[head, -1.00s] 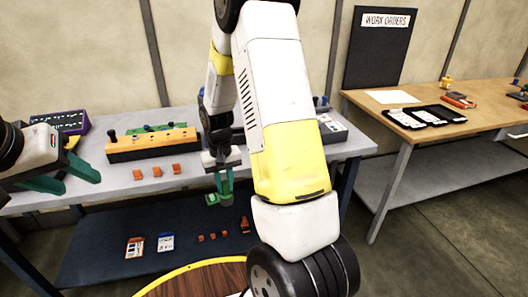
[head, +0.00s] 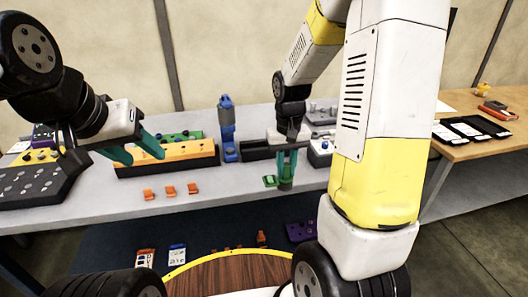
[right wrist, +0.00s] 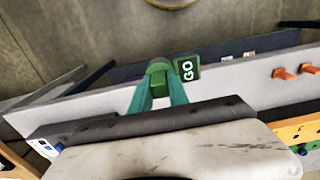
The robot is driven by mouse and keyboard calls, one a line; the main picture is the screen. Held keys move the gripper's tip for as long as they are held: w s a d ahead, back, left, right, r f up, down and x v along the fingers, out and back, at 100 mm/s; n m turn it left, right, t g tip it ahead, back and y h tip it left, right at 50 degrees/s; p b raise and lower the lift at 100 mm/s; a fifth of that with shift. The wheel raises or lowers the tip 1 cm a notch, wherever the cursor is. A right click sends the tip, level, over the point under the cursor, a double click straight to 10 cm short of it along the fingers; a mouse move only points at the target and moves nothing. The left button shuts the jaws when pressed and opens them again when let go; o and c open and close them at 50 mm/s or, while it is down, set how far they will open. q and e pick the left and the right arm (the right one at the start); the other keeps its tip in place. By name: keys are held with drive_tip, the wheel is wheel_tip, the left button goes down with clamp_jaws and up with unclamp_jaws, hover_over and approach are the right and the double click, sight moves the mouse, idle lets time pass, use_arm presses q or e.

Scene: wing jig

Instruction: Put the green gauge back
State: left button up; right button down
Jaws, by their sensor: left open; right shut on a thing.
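The green gauge (head: 284,182) is held between the fingers of my right gripper (head: 287,168) in the head view, just over the front edge of the grey bench. In the right wrist view the gauge (right wrist: 187,68) shows a square plate marked "GO" beside the teal fingertips of the gripper (right wrist: 159,85). My right gripper is shut on it. My left gripper (head: 140,156) is open and empty, over the left end of the yellow-orange block.
The yellow-orange block (head: 180,162) stands on the bench (head: 220,191), with several orange clips (head: 170,191) before it. A blue tool (head: 228,128) stands upright behind. A dark panel (head: 35,185) lies at left. Bench front between the clips and gauge is clear.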

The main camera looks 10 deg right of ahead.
drive_tip(key=shift+w+a+f, duration=0.25)
drive_tip(key=shift+w+f, duration=0.5)
drive_tip(key=shift+w, duration=0.95)
drive_tip(key=shift+w+a+f, duration=0.25)
drive_tip(key=shift+w+f, duration=0.5)
drive_tip(key=shift+w, duration=1)
drive_tip(key=shift+w+a+f, duration=0.25)
drive_tip(key=shift+w+f, duration=0.5)
drive_tip(key=shift+w, duration=0.95)
drive_tip(key=shift+f, duration=0.15)
drive_tip(key=c, duration=1.3)
unclamp_jaws()
drive_tip(key=shift+o, duration=0.2)
